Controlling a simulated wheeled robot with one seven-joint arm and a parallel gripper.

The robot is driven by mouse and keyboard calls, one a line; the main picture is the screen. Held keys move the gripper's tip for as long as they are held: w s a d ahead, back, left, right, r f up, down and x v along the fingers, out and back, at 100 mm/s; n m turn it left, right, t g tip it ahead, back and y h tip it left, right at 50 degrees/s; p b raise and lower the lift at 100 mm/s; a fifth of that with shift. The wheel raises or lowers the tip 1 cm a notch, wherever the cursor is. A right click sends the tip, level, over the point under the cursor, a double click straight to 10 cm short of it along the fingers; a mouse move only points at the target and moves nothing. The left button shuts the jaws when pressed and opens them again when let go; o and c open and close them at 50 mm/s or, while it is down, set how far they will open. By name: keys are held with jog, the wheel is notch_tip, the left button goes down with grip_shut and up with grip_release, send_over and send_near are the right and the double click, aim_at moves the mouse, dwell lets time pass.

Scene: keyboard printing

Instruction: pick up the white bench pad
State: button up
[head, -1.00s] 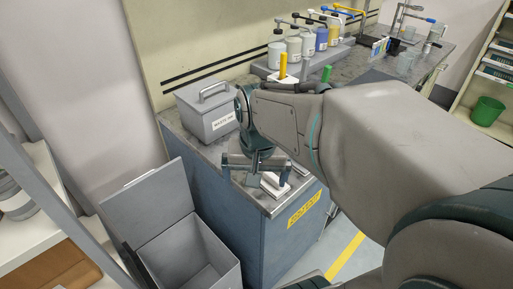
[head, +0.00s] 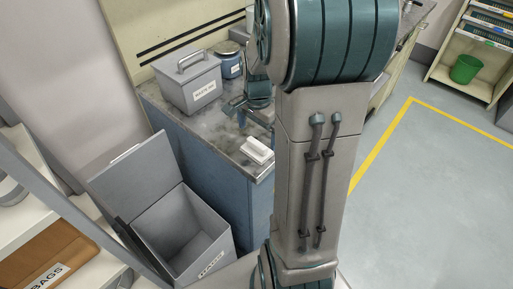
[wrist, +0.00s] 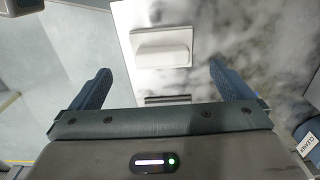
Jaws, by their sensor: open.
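The white bench pad (head: 257,150) lies on the grey marbled counter (head: 222,133), near its front corner. It is a flat white block with a raised bar on top. In the wrist view the pad (wrist: 161,47) shows just beyond the fingertips, roughly centred between them. My gripper (wrist: 160,80) is open, with nothing held between its two dark blue fingers. In the head view my gripper (head: 249,112) is behind the pad, over the counter, and partly hidden by my arm. A dark strip (wrist: 167,98) shows between the fingers; I cannot tell what it is.
A grey lidded box (head: 188,82) and a blue-labelled jar (head: 229,62) stand at the back of the counter. An open grey bin (head: 185,240) stands on the floor in front left. A shelf (head: 30,240) is at far left. The counter around the pad looks clear.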

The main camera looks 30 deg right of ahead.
aim_at(257, 142)
jog(key=shift+w+f+p, duration=0.15)
jog(key=shift+f+p, duration=0.2)
jog(key=shift+f, duration=2.5)
jog(key=c, duration=1)
